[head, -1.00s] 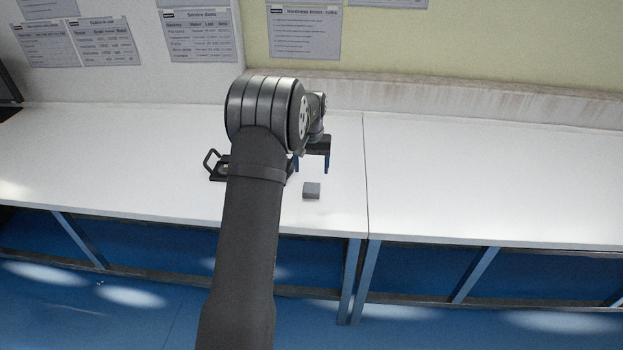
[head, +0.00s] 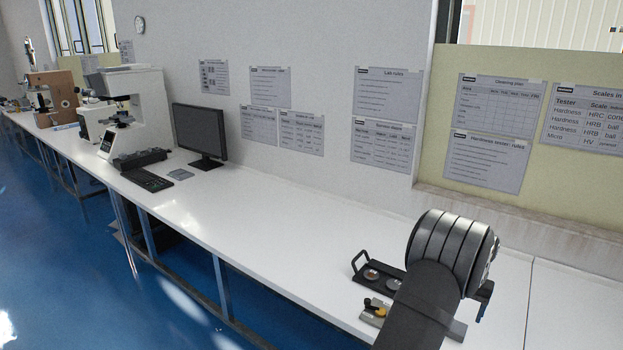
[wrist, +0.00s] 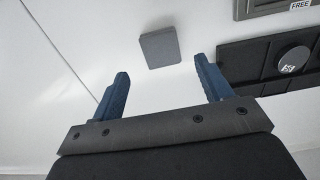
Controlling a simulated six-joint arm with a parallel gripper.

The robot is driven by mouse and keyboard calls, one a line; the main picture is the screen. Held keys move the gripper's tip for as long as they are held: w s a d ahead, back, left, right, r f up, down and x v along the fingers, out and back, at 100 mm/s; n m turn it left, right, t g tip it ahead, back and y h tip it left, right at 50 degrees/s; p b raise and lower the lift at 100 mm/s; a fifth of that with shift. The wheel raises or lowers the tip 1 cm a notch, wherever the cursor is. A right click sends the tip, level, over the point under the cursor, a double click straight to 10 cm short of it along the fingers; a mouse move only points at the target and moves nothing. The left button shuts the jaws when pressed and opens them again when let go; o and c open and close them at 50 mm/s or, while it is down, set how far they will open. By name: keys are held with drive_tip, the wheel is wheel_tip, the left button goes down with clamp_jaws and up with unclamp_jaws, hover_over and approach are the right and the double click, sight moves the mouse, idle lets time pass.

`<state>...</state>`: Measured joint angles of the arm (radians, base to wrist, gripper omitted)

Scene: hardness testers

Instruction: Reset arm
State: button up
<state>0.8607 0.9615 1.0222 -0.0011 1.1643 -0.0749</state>
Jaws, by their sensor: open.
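My gripper (wrist: 160,88) is open in the wrist view, its two blue fingers apart with nothing between them. A small grey block (wrist: 160,47) lies on the white bench just beyond the fingertips, apart from them. In the head view my arm stands at the lower right and hides the block. Only a bit of my gripper (head: 483,299) shows there, behind the arm.
A black tray (head: 375,259) with a handle and round discs sits on the bench left of my arm. It also shows in the wrist view (wrist: 233,75). A small device with a yellow part (head: 374,311) is in front. A monitor (head: 200,134), keyboard (head: 147,179) and white tester (head: 135,113) stand further left. The bench between is clear.

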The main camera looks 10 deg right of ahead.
wheel_tip(320, 180, down, 7)
drive_tip(key=shift+f, duration=0.15)
drive_tip(key=shift+r, duration=1.75)
drive_tip(key=shift+f, duration=0.1)
